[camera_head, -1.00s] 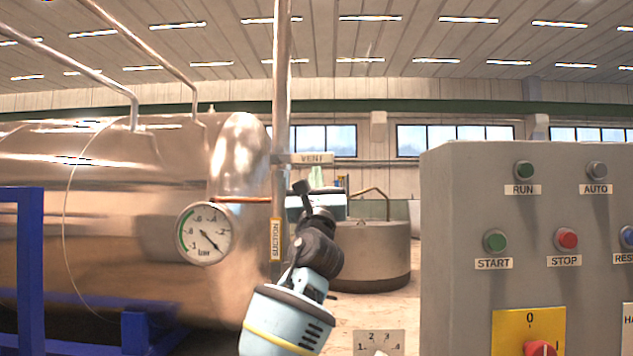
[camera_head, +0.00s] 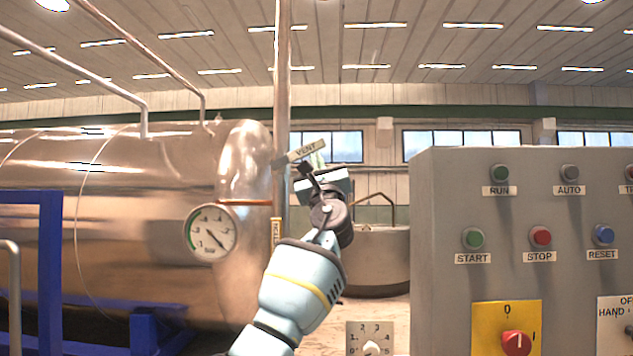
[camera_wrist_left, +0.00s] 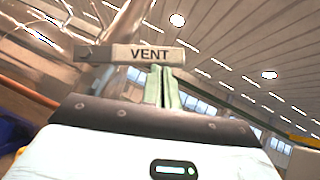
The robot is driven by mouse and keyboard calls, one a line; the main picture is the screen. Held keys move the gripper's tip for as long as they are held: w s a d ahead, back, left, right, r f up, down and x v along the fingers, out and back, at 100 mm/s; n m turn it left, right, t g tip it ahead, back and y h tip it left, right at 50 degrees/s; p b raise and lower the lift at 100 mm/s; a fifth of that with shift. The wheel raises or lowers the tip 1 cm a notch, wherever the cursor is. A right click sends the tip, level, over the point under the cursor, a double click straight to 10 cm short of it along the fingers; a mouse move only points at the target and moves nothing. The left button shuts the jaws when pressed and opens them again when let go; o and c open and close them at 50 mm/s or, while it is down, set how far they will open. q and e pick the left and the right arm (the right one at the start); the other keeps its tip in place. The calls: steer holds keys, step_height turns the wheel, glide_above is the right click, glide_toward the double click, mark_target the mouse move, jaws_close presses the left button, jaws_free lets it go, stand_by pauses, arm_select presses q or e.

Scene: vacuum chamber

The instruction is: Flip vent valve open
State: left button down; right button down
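The vent valve lever (camera_head: 305,149), a flat bar marked VENT, sits on the vertical pipe (camera_head: 282,90). Its free right end is tilted upward. It also shows in the left wrist view (camera_wrist_left: 148,54), crossing just in front of my fingertips. My left gripper (camera_head: 318,160) is below the lever's right part, its pale green fingers pointing up. In the left wrist view the fingers (camera_wrist_left: 165,87) are together with nothing between them, and their tips meet the lever's lower edge; whether they press on it is hard to tell. My right gripper is not in view.
A steel tank (camera_head: 130,210) with a pressure gauge (camera_head: 211,232) stands at the left behind a blue frame (camera_head: 50,270). A grey control panel (camera_head: 450,200) with buttons and a red switch (camera_head: 516,343) fills the right. A round vat (camera_head: 378,262) stands behind.

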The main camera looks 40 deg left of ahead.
mark_target(313, 147)
arm_select(q)
steer(key=shift+s+a+r+n+g+y, duration=0.1)
steer(key=shift+r+n+g+y, duration=0.4)
steer(key=shift+r+n, duration=0.4)
steer(key=n+g, duration=0.2)
steer(key=shift+a+r+n+y, duration=0.1)
steer(key=shift+r+n+y, duration=0.2)
steer(key=shift+r+y, duration=0.1)
steer(key=shift+s+a+r+n+g+y+p, duration=0.15)
steer(key=shift+r+n+g+p, duration=0.1)
steer(key=shift+n+g, duration=0.3)
steer(key=shift+w+a+r+n+g+y+p, duration=0.1)
steer(key=shift+r+n+g+y, duration=0.1)
steer(key=shift+n+g, duration=0.3)
steer(key=s+a+r, duration=0.2)
steer(key=a+r, duration=0.2)
steer(key=r, duration=0.1)
steer(key=shift+s, duration=0.2)
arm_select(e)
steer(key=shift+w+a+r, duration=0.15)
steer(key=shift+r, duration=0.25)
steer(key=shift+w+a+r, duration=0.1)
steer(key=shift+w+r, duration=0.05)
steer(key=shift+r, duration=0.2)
arm_select(q)
steer(key=shift+a, duration=0.1)
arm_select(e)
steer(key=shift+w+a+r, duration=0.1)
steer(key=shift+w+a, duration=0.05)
